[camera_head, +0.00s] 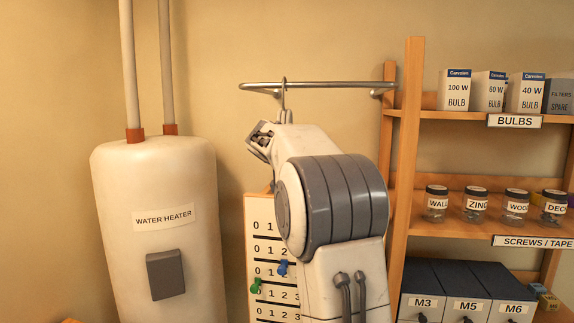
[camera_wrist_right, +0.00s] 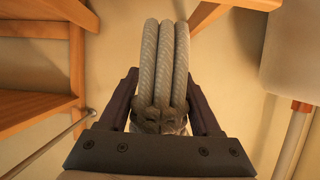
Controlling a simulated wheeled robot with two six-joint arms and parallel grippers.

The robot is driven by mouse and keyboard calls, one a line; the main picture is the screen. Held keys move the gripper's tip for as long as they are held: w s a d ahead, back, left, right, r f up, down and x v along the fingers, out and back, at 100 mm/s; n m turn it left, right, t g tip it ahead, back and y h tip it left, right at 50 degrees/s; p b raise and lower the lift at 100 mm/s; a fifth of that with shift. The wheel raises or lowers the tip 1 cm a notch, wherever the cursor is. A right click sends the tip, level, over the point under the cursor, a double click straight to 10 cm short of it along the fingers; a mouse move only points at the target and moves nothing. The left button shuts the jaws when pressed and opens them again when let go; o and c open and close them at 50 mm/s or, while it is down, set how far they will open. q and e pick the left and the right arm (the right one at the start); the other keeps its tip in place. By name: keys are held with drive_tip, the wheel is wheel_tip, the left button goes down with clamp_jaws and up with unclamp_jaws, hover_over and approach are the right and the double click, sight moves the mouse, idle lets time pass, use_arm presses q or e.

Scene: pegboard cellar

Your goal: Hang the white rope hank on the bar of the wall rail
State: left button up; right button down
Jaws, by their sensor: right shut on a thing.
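The rail's metal bar (camera_head: 335,85) runs across the wall at upper middle, and part of it shows at lower left in the wrist view (camera_wrist_right: 50,146). My right gripper (camera_wrist_right: 160,112) is shut on the white rope hank (camera_wrist_right: 165,60) at its dark binding; the grey-white loops extend away from the jaws. My left gripper is not in view.
A white water heater (camera_head: 155,235) stands at left. A wooden shelf (camera_head: 412,150) with bulb boxes, jars and dark bins stands close at right. A numbered board (camera_head: 262,215) with coloured pegs is partly behind my arm.

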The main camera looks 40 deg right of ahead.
drive_tip(key=shift+f, duration=0.15)
unclamp_jaws()
drive_tip(key=shift+s, duration=0.1)
drive_tip(key=shift+s+a+b, duration=0.15)
drive_tip(key=shift+a+b, duration=0.1)
drive_tip(key=shift+b, duration=0.15)
drive_tip(key=b+v, duration=0.3)
drive_tip(key=v, duration=0.6)
drive_tip(key=shift+s+a+r+b, duration=0.2)
drive_tip(key=shift+a+r+b, duration=0.05)
drive_tip(key=shift+r+b, duration=0.1)
